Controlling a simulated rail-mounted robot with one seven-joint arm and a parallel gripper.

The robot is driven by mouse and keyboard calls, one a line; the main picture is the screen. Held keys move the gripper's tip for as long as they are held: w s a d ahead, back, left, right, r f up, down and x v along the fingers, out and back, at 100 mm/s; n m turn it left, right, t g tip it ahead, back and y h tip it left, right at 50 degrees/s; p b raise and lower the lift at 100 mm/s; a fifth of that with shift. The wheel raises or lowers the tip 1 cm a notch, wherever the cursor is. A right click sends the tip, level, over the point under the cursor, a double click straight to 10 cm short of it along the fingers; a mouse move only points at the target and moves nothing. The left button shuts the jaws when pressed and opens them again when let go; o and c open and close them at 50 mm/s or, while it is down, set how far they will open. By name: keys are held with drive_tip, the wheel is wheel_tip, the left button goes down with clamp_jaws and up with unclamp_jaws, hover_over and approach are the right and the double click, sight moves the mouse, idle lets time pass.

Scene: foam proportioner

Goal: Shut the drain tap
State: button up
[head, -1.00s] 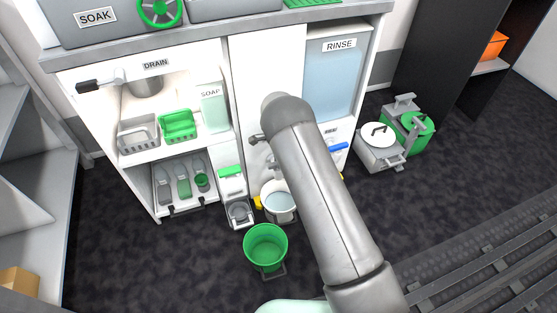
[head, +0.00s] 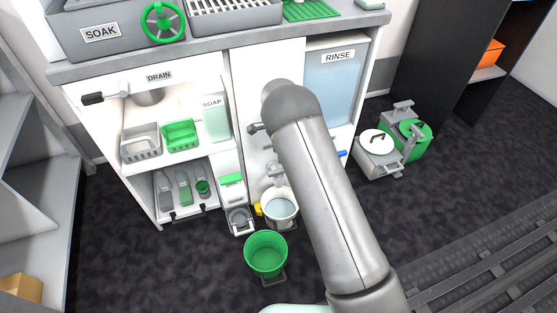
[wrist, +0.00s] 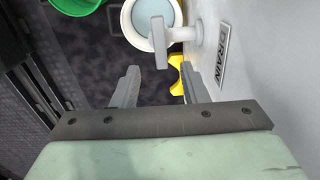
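The drain tap shows in the wrist view as a grey lever (wrist: 159,42) on a round stem coming from the white panel, beside a DRAIN label (wrist: 222,52). Its spout is over the white bucket (wrist: 150,18), which holds pale blue liquid. In the head view the tap (head: 277,171) is on the cabinet front above the same bucket (head: 280,206). My gripper (wrist: 159,80) is open and empty, its fingertips apart and just short of the lever, which lies between their lines. In the head view my gripper is hidden behind my arm.
A green bucket (head: 265,254) stands on the floor in front. Another DRAIN label (head: 158,76) and a black-handled lever (head: 93,98) are at upper left. A yellow part (wrist: 177,76) is below the tap. The white panel is close on the right in the wrist view.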

wheel_tip(320, 180, up, 8)
drive_tip(key=p, duration=0.1)
drive_tip(key=shift+r+p, duration=0.15)
drive_tip(key=shift+p, duration=0.15)
drive_tip(key=s+d+r+n+p, duration=0.2)
drive_tip(key=s+d+r+p, duration=0.25)
drive_tip(key=r, duration=0.55)
drive_tip(key=s+d+r+n+y+p, duration=0.1)
drive_tip(key=s+d+r+n+p, duration=0.15)
drive_tip(key=s+r+p, duration=0.45)
drive_tip(key=s+d+r+n+p, duration=0.1)
drive_tip(key=s+d+r+p, duration=0.2)
drive_tip(key=r, duration=0.9)
drive_tip(key=s+d+r+n+p, duration=0.2)
drive_tip(key=s+r, duration=0.3)
drive_tip(key=s, duration=0.3)
drive_tip(key=s+d+r+n+p, duration=0.3)
drive_tip(key=s+r+p, duration=0.1)
drive_tip(key=s, duration=0.4)
drive_tip(key=s+d+r+n+p, duration=0.2)
drive_tip(key=s+r+p, duration=0.3)
drive_tip(key=s, duration=0.3)
drive_tip(key=shift+d+r+n+h, duration=0.2)
drive_tip(key=shift+r+n+h, duration=0.2)
drive_tip(key=shift+n, duration=0.35)
